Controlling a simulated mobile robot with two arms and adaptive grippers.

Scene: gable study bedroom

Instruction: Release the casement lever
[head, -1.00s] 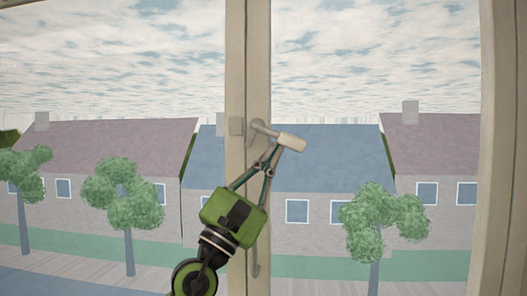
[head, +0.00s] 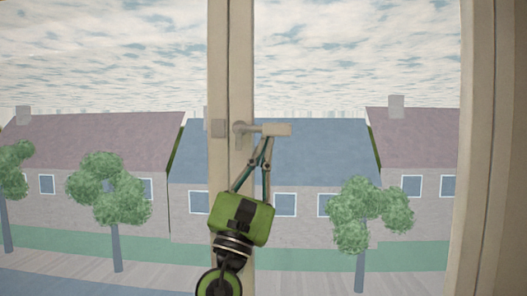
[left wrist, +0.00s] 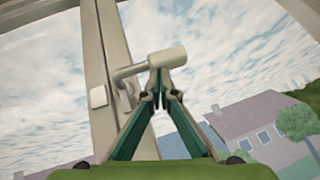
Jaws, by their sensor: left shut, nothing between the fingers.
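The casement lever (head: 275,129) is a beige handle with a thicker pale grip, mounted on the upright window post (head: 230,60). It sticks out to the right of its pivot, about level in the head view. It also shows in the left wrist view (left wrist: 166,60). My left gripper (head: 267,138) is green with thin fingers, and it is below the lever. Its fingers are shut and empty, with the tips right under the grip. The tips seem to touch its underside, but the exact contact is hard to see. My right gripper is not in view.
A small pale block (head: 218,128) sits on the post left of the pivot. Another frame upright (head: 475,150) stands at the right. Houses and trees show outside through the glass. No loose objects are near the lever.

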